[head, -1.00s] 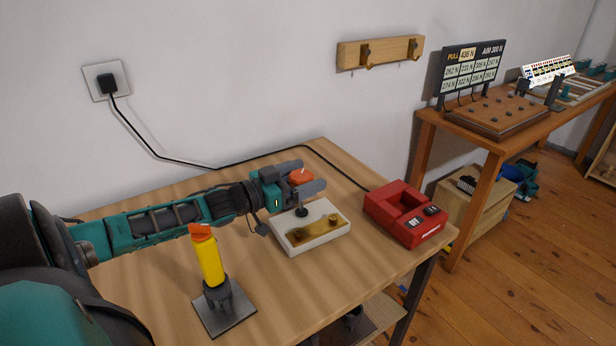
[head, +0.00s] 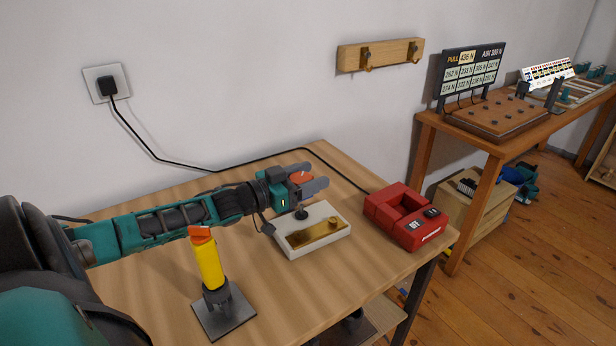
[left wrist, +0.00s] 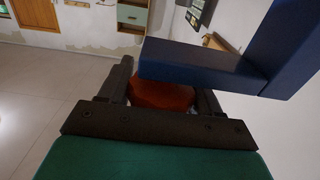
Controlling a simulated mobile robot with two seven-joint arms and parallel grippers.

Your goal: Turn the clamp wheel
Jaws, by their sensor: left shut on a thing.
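The orange-red clamp wheel (head: 301,177) stands above a dark post (head: 301,214) on a white block (head: 296,250). A brass piece (head: 318,234) lies on the block's top. My left gripper (head: 313,178) is shut on the wheel, with one finger on its far side and one on its near side. In the left wrist view the wheel (left wrist: 163,95) sits between the two dark fingers. The gripper hides part of the wheel. My right gripper is in neither view.
A red device (head: 405,217) sits right of the block, with a black cable running to the wall socket (head: 107,84). A yellow cylinder with an orange top (head: 208,262) stands in front on a metal plate. A dark blue bar (left wrist: 203,65) crosses the left wrist view.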

